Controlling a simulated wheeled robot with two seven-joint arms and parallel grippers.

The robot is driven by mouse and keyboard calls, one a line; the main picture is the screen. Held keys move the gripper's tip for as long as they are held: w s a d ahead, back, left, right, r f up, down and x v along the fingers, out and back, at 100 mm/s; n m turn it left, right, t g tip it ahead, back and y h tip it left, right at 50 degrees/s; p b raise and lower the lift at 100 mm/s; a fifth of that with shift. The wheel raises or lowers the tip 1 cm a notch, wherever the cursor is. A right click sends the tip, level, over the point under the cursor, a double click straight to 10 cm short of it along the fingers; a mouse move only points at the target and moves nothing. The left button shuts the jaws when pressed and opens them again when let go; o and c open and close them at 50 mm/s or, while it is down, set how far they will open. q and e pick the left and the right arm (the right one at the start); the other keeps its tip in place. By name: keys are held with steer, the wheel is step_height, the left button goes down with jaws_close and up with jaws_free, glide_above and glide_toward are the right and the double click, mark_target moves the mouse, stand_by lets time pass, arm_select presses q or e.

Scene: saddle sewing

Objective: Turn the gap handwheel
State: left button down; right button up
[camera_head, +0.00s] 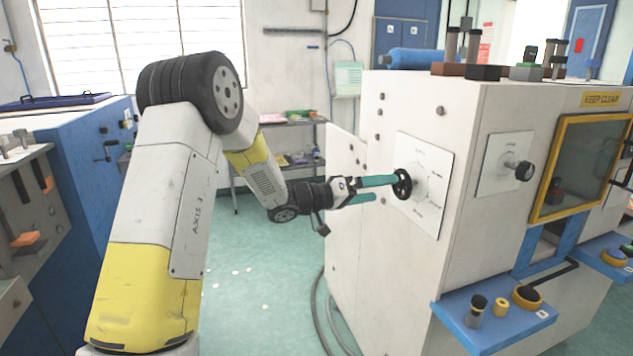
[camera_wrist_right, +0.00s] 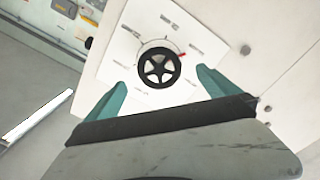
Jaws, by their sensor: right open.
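The gap handwheel (camera_head: 402,184) is a small black spoked wheel on a white dial plate (camera_head: 432,206) on the side of the white machine. In the right wrist view the handwheel (camera_wrist_right: 159,67) shows face-on, with a red mark at its upper right. My right gripper (camera_head: 386,189) is open, its two teal fingers pointing at the wheel. In the right wrist view the fingertips (camera_wrist_right: 160,80) stand apart on the left and right of the wheel, with gaps to its rim. I cannot tell whether the upper finger touches the wheel. My left gripper is not in view.
A second dial with a black knob (camera_head: 524,171) is right of the handwheel. A yellow-framed window (camera_head: 583,168) and a blue shelf with knobs (camera_head: 496,318) are further right. A blue cabinet (camera_head: 80,170) stands left. Cables hang down beside the machine, over green floor.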

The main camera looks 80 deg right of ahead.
mark_target(399, 186)
steer(key=x, duration=0.8)
steer(key=shift+s, duration=0.25)
steer(key=shift+r, duration=0.1)
steer(key=c, duration=1.4)
